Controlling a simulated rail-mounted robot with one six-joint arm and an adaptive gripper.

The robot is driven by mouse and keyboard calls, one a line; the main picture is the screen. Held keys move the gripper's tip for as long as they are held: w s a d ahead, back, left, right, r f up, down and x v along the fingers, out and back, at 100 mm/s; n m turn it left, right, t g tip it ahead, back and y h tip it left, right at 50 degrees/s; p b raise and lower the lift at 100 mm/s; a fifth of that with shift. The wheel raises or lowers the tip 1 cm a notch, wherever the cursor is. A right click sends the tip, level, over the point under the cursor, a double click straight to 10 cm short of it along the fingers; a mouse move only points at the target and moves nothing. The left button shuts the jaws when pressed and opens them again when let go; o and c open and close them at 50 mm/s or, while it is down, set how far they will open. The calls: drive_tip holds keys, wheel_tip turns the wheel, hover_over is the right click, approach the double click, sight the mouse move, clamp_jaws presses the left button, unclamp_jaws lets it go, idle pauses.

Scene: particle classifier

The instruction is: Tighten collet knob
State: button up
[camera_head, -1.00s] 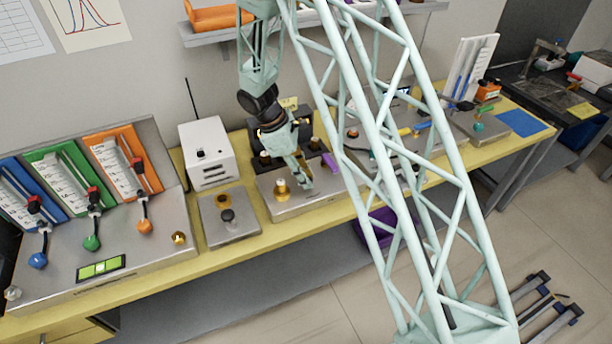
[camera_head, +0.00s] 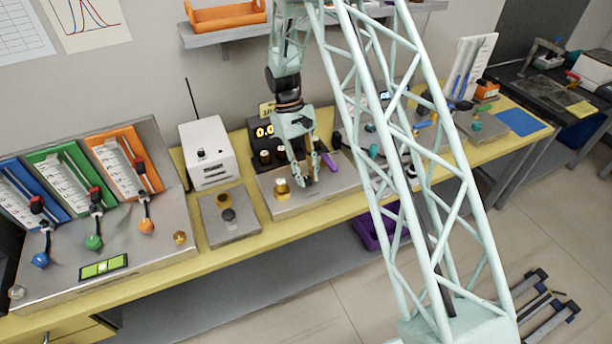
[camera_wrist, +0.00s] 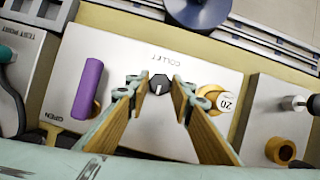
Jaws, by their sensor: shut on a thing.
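The collet knob (camera_wrist: 160,86) is a small dark faceted knob with a white pointer mark, under the word COLLET on a pale metal plate (camera_wrist: 187,58). A brass part with a white face reading 20 (camera_wrist: 216,100) is on the right.
A black display box (camera_head: 262,131) with lit digits stands behind the plate. A grey plate with a knob (camera_head: 228,228) and a white box (camera_head: 205,153) are to the left. The sloped panel with coloured levers (camera_head: 125,170) is farther left.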

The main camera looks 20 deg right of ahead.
drive_tip(key=m+y, duration=0.1)
drive_tip(key=m, duration=0.1)
drive_tip(key=m+y, duration=0.1)
drive_tip(key=m, duration=0.2)
drive_tip(key=shift+d+m, duration=0.2)
drive_tip(key=shift+m, duration=0.1)
drive_tip(key=m+y, duration=0.1)
drive_tip(key=m, duration=0.1)
drive_tip(key=m+y, duration=0.1)
drive_tip(key=m, duration=0.1)
drive_tip(key=shift+d+t, duration=0.1)
drive_tip(key=shift+t, duration=0.2)
drive_tip(key=m+t+y+b, duration=0.1)
drive_tip(key=m, duration=0.3)
drive_tip(key=shift+s, duration=0.15)
drive_tip(key=shift+m+t+y, duration=0.3)
drive_tip(key=shift+m+t, duration=0.2)
drive_tip(key=shift+m, duration=1.2)
drive_tip(key=o, duration=0.9)
drive_tip(key=shift+c, duration=0.2)
